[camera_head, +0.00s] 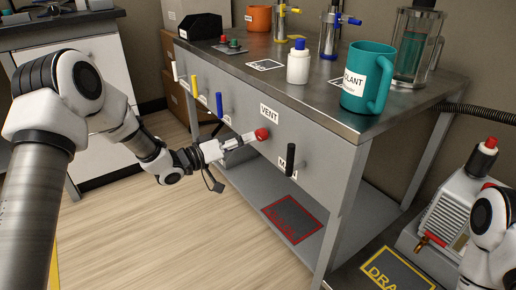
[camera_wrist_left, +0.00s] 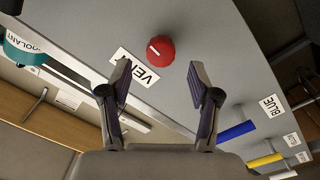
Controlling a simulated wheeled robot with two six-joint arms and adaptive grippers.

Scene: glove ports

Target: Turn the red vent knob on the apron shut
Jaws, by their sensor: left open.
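The red vent knob (camera_head: 262,134) sits on the front apron (camera_head: 235,105) of the metal bench, below the VENT label (camera_head: 269,111). In the left wrist view the round knob (camera_wrist_left: 160,49) has a short white mark left of its centre. My left gripper (camera_head: 246,141) is close in front of the knob in the head view. In the left wrist view its two fingers (camera_wrist_left: 158,75) are spread, and the knob shows beyond the fingertips with nothing held. I cannot tell whether a fingertip touches it. My right gripper is out of view.
A black handle (camera_head: 291,160) sticks out right of the knob; blue (camera_head: 219,104), yellow (camera_head: 194,86) and white handles are to the left. A teal mug (camera_head: 366,80) and white bottle (camera_head: 298,65) stand on the bench top. A pump (camera_head: 455,215) is at lower right.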

